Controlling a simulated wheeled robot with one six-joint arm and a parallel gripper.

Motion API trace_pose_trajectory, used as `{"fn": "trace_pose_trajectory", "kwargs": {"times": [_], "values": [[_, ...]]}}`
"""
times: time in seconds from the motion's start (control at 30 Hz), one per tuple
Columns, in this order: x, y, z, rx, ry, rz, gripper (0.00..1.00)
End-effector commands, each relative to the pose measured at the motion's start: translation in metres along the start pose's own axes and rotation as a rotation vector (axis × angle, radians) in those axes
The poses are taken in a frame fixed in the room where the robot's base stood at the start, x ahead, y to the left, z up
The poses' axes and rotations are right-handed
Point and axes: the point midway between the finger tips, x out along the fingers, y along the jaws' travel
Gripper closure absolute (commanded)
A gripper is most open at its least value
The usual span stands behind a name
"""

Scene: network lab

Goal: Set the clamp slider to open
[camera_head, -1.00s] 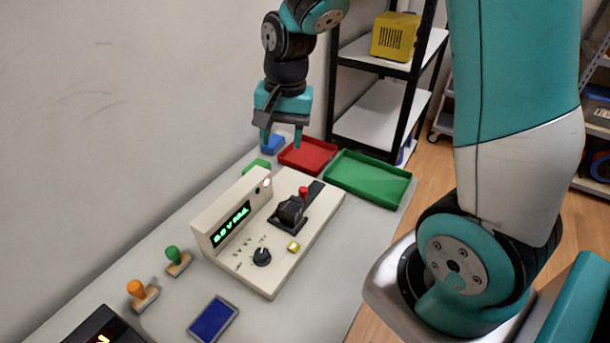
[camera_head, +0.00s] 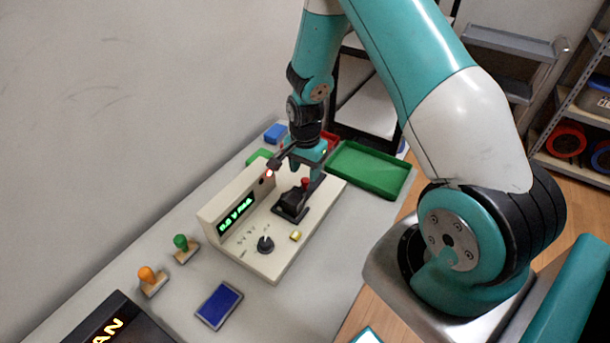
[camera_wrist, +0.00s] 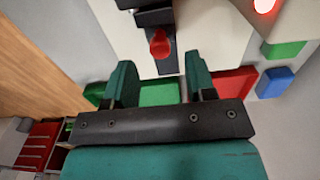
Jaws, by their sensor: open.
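The clamp slider is a black block (camera_head: 292,203) with a red knob (camera_head: 306,182) on a dark rail, set in the top of a cream device (camera_head: 262,262). In the wrist view the red knob (camera_wrist: 160,44) lies just beyond and between the two teal fingertips. My gripper (camera_head: 303,181) is open and reaches down over the rail, close to the knob. In the wrist view the open fingers (camera_wrist: 161,82) have a gap between them with nothing held. Whether a finger touches the knob cannot be told.
The device has a green display (camera_head: 236,213), a black dial (camera_head: 265,244) and a yellow button (camera_head: 295,236). A green tray (camera_head: 372,176) lies behind it. Orange (camera_head: 147,275) and green (camera_head: 181,243) stamps and a blue pad (camera_head: 219,306) stand in front.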

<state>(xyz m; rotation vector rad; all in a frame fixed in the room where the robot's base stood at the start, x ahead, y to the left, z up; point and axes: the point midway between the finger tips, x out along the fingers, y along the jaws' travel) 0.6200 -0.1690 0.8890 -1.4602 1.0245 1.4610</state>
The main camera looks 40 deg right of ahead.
Motion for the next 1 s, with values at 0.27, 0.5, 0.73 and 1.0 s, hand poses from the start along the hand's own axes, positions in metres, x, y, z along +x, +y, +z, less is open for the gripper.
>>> {"fn": "trace_pose_trajectory", "kwargs": {"times": [0.27,0.5,0.73,1.0], "values": [[0.031,0.000,0.000,0.000,0.000,0.000,0.49],[0.035,0.000,0.000,-0.001,0.000,-0.001,0.49],[0.034,0.000,0.000,-0.001,0.000,-0.001,0.82],[0.035,0.000,-0.003,0.001,0.000,-0.001,1.00]]}}
